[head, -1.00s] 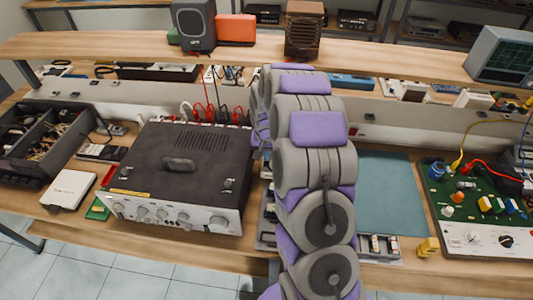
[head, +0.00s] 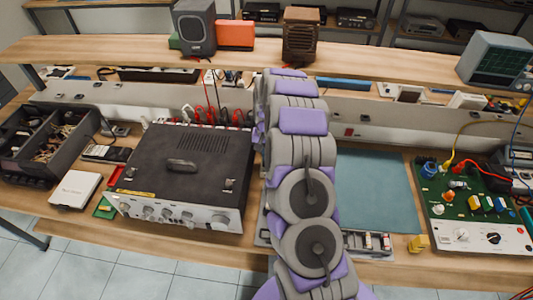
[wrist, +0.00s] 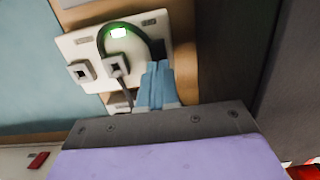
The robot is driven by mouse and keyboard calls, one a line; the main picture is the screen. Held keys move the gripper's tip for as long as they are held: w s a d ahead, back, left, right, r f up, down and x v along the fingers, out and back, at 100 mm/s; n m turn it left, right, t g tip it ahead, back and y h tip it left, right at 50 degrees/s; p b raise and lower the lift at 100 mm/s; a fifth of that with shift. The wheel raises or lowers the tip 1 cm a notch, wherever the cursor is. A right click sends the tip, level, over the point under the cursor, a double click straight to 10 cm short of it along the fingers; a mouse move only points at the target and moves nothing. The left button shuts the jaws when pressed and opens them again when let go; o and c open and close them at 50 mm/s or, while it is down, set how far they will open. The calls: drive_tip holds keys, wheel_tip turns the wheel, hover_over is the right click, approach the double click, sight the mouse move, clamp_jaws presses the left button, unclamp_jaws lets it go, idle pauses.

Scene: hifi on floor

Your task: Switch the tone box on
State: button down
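A pale box face with a glowing green lamp (wrist: 118,32), taken to be the tone box (wrist: 78,45), shows in the wrist view. It has square dark-centred fittings (wrist: 80,71) and a dark green curved strip around the lamp. My gripper (wrist: 157,72) shows as light-blue fingers close together over the box's right part, with no gap or held thing visible. Whether they touch the box is unclear. In the head view my arm covers this box and the gripper.
A black amplifier (head: 185,160) stands left of my arm. A teal mat (head: 375,190) lies to the right, mostly clear. A green circuit board unit (head: 465,205) sits farther right. A small yellow block (head: 418,243) is near the front edge. A shelf (head: 380,65) runs above the bench.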

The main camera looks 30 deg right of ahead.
drive_tip(key=shift+s+a+f+g, duration=0.25)
drive_tip(key=shift+s+f, duration=0.25)
drive_tip(key=shift+s, duration=0.25)
drive_tip(key=shift+s+a+f+g, duration=0.15)
drive_tip(key=shift+s+a+f, duration=0.25)
drive_tip(key=shift+s, duration=0.3)
drive_tip(key=shift+s+r+p, duration=0.1)
drive_tip(key=shift+r+p, duration=0.05)
drive_tip(key=shift+p, duration=0.15)
drive_tip(key=shift+r, duration=0.3)
drive_tip(key=r, duration=0.1)
drive_tip(key=w+r+p, duration=0.1)
drive_tip(key=w+r, duration=0.1)
drive_tip(key=r, duration=0.1)
drive_tip(key=shift+d+r+p, duration=0.1)
drive_tip(key=shift+d+p, duration=0.15)
drive_tip(key=shift+p, duration=0.15)
wheel_tip(320, 180, up, 11)
drive_tip(key=w+d+p, duration=0.1)
drive_tip(key=shift+w+d+f+t, duration=0.15)
drive_tip(key=shift+w+f+t, duration=0.05)
drive_tip(key=shift+t, duration=0.2)
